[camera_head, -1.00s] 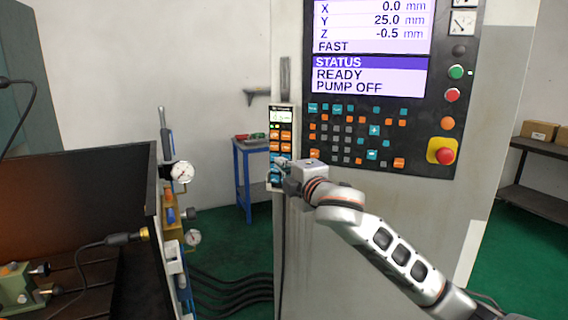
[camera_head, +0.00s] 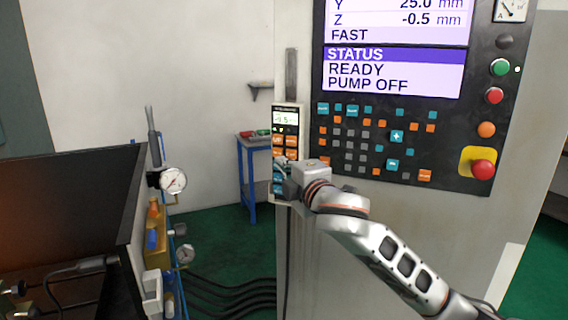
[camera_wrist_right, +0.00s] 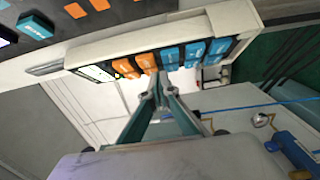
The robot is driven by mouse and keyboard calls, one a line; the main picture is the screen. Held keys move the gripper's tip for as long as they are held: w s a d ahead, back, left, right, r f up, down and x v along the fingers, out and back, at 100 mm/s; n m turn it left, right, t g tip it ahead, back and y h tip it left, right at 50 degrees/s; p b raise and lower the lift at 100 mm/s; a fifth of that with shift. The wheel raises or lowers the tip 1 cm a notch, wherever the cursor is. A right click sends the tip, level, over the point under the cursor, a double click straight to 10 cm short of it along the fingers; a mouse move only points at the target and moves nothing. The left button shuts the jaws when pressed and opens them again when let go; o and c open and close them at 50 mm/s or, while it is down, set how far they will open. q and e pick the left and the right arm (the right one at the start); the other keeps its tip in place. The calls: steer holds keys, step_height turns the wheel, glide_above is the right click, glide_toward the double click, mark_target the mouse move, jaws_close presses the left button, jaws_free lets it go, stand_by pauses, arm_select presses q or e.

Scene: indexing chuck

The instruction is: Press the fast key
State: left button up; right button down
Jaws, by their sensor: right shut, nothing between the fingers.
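A pale handheld pendant (camera_head: 285,116) hangs on the cabinet's front left edge, with a small lit screen above orange and blue keys. In the right wrist view its orange keys (camera_wrist_right: 124,67) and blue keys (camera_wrist_right: 195,53) face my gripper; their labels are too small to read, so I cannot tell which is the fast key. My right gripper (camera_head: 279,168) is shut and empty at the pendant's lower half. In the right wrist view its fingertips (camera_wrist_right: 157,78) are close to the keys, near where orange meets blue; contact is unclear. My left gripper is out of view.
The cabinet panel (camera_head: 345,180) carries a large screen reading FAST, READY and PUMP OFF, many small keys, and a red stop button (camera_head: 482,169). A machine with gauges (camera_head: 173,181) stands left. A blue table (camera_head: 250,165) is behind.

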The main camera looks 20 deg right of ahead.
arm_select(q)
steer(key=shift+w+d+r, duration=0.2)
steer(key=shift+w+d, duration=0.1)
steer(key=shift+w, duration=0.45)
arm_select(e)
steer(key=shift+w+d, duration=0.15)
steer(key=shift+d, duration=0.05)
